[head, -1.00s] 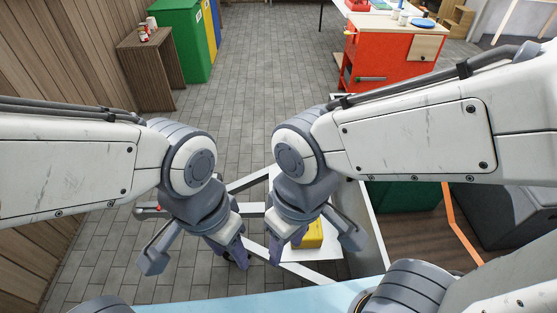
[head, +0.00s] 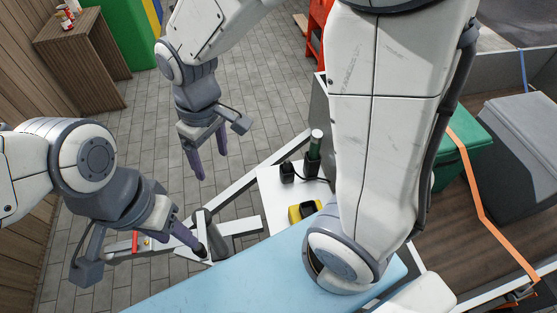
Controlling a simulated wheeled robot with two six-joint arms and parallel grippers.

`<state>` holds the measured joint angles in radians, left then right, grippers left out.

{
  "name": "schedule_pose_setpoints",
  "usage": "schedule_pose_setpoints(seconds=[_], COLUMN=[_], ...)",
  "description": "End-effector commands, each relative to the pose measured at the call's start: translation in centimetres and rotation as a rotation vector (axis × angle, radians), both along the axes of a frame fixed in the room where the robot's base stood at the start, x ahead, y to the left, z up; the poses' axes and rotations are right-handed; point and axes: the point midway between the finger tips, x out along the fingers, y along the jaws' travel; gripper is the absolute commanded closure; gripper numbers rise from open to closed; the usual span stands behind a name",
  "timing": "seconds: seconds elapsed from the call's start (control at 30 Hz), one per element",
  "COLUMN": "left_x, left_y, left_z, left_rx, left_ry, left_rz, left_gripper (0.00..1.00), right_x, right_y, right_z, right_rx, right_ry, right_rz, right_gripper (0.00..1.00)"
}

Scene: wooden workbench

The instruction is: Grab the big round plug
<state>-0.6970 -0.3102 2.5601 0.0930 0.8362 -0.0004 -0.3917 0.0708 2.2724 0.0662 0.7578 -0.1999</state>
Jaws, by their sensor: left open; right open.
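I cannot make out for certain which thing is the big round plug. My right gripper (head: 211,165) hangs open and empty above the floor, left of the panel, apart from the cylinder.
A yellow block with a black top (head: 303,211) sits on the panel. A light blue surface (head: 240,283) runs along the front. Grey frame bars surround the panel. A green box (head: 462,150) and a grey box (head: 527,128) stand at the right. Floor is free at centre left.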

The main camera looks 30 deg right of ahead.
Motion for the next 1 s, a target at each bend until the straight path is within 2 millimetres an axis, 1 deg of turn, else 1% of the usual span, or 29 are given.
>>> schedule_pose_setpoints(seconds=[0.03, 0.07, 0.1, 0.17, 0.2, 0.27, 0.3, 0.33, 0.37, 0.4, 0.5, 0.6, 0.7, 0.73, 0.9, 1.0], left_x=[0.0, 0.0, 0.0, 0.0, 0.0, 0.0, 0.0, 0.0, 0.0, 0.0, 0.0, 0.0, 0.0, 0.0, 0.0, 0.0], left_y=[0.0, 0.0, 0.0, 0.0, 0.0, 0.0, 0.0, 0.0, 0.0, 0.0, 0.0, 0.0, 0.0, 0.0, 0.0, 0.0], left_z=[-2.3, -2.9, -3.7, -5.0, -5.8, -6.9, -7.6, -8.1, -8.6, -9.1, -10.1, -10.7, -11.0, -11.0, -11.1, -11.2], left_rx=[0.0, 0.0, 0.0, 0.0, 0.0, 0.0, 0.0, 0.0, 0.0, 0.0, 0.0, 0.0, 0.0, 0.0, 0.0, 0.0], left_ry=[0.0, 0.0, 0.0, 0.0, 0.0, 0.0, 0.0, 0.0, 0.0, 0.0, 0.0, 0.0, 0.0, 0.0, 0.0, 0.0], left_rz=[0.0, 0.0, 0.0, 0.0, 0.0, 0.0, 0.0, 0.0, 0.0, 0.0, 0.0, 0.0, 0.0, 0.0, 0.0, 0.0], left_gripper=[0.5, 0.5, 0.5, 0.5, 0.5, 0.5, 0.5, 0.5, 0.5, 0.5, 0.5, 0.5, 0.5, 0.5, 0.5, 0.5], right_x=[3.3, 5.1, 7.4, 10.4, 12.3, 14.5, 15.7, 16.4, 16.9, 17.5, 18.0, 17.9, 17.8, 17.8, 17.8, 17.8], right_y=[-1.7, -2.7, -4.3, -7.0, -9.2, -12.6, -14.9, -16.6, -18.3, -20.4, -24.8, -27.6, -29.1, -29.3, -29.4, -29.4], right_z=[-3.8, -5.3, -7.3, -10.7, -13.1, -16.8, -19.2, -21.0, -22.7, -24.8, -29.3, -32.2, -33.9, -34.3, -37.1, -38.3], right_rx=[-0.01, -0.014, -0.019, -0.026, -0.031, -0.038, -0.041, -0.043, -0.044, -0.047, -0.051, -0.055, -0.056, -0.056, -0.056, -0.055], right_ry=[0.008, 0.009, 0.008, 0.011, 0.01, 0.014, 0.017, 0.018, 0.019, 0.02, 0.023, 0.026, 0.027, 0.027, 0.028, 0.029], right_rz=[-0.036, -0.048, -0.064, -0.088, -0.103, -0.126, -0.139, -0.15, -0.159, -0.17, -0.191, -0.203, -0.208, -0.209, -0.208, -0.208], right_gripper=[0.22, 0.22, 0.22, 0.22, 0.22, 0.22, 0.22, 0.22, 0.22, 0.22, 0.22, 0.22, 0.22, 0.22, 0.22, 0.22])
